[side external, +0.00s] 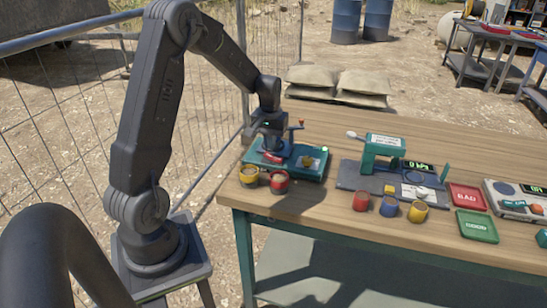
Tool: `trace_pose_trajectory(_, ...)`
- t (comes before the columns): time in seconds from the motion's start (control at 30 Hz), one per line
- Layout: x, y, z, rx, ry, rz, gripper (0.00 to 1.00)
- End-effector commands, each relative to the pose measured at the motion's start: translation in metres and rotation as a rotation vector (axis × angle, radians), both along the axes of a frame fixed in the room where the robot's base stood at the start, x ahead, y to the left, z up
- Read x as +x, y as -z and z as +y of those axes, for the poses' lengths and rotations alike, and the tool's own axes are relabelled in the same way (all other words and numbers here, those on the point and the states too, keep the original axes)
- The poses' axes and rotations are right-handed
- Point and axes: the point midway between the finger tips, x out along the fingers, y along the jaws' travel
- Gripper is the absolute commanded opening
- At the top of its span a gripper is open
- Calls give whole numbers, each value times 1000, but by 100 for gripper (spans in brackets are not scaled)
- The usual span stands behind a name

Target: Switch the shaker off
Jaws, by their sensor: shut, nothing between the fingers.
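A device on a teal base (314,174) stands at the left end of the table and looks like the shaker, though I cannot be sure. A small green light (325,149) shows at its right rear, and a red part (271,158) at its left. A red-tipped upright post (301,122) stands behind. My gripper (271,146) is shut and empty, pointing down over the left part of this device. The fingertips are small and dark against it, so I cannot tell whether they touch it. The arm's end hides part of the device.
A yellow cup (249,175) and a red cup (279,182) stand in front. Several cups, a teal press-like device (383,150), a red BAD tray (467,197), a green GOOD tray (477,227) and a grey instrument (510,207) lie rightward. A wire fence (60,120) runs behind my arm.

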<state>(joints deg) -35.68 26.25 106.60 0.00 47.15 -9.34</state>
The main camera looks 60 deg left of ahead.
Motion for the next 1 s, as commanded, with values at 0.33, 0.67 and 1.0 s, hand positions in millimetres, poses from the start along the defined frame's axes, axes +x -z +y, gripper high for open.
trace_pose_trajectory(0.33,0,6,0,-1,0,1,0)
trace_pose_trajectory(0.67,0,10,0,-1,0,1,0)
trace_pose_trajectory(1.0,0,15,0,0,0,0,0)
